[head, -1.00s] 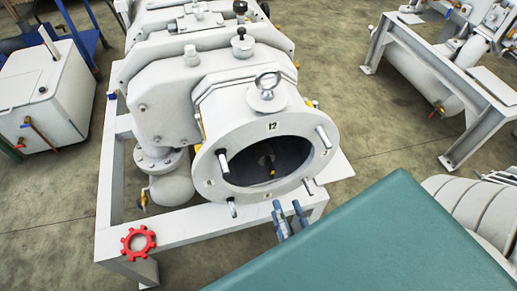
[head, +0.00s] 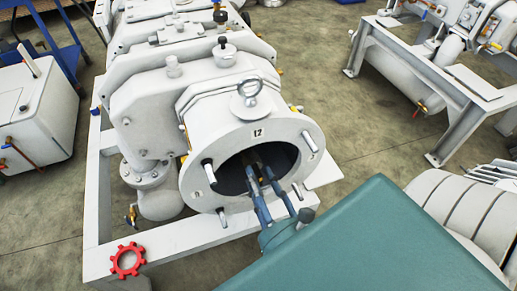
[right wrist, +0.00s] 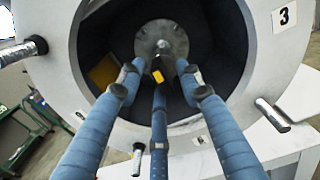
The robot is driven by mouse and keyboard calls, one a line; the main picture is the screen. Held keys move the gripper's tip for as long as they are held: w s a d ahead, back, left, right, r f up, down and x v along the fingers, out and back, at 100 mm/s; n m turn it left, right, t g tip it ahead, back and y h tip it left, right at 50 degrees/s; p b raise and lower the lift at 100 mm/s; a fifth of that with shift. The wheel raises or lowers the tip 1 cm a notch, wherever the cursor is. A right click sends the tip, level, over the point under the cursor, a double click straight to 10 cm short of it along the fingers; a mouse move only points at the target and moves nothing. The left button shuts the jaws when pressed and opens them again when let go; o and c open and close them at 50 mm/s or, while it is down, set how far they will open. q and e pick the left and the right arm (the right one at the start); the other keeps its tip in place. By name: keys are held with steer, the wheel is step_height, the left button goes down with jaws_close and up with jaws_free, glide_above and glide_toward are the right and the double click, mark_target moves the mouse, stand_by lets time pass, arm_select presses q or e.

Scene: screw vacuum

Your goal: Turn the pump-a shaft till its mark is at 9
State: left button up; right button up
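The white pump has a round flange (head: 200,178) with a 12 label (head: 258,133) on top and an open bore. In the right wrist view, a 3 label (right wrist: 284,16) shows at upper right. The grey shaft hub (right wrist: 162,38) sits deep in the dark bore, with a small yellow mark (right wrist: 157,76) just below its centre. My right gripper (head: 260,168) reaches into the bore. In the right wrist view its blue fingers (right wrist: 158,80) are spread around the area in front of the hub and appear open; contact cannot be told. My left gripper is not in view.
Studs stick out of the flange around the bore, including one at the left (right wrist: 22,50). A second machine stand (head: 420,95) is at right, with bare floor between.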

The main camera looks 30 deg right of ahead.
jaws_close()
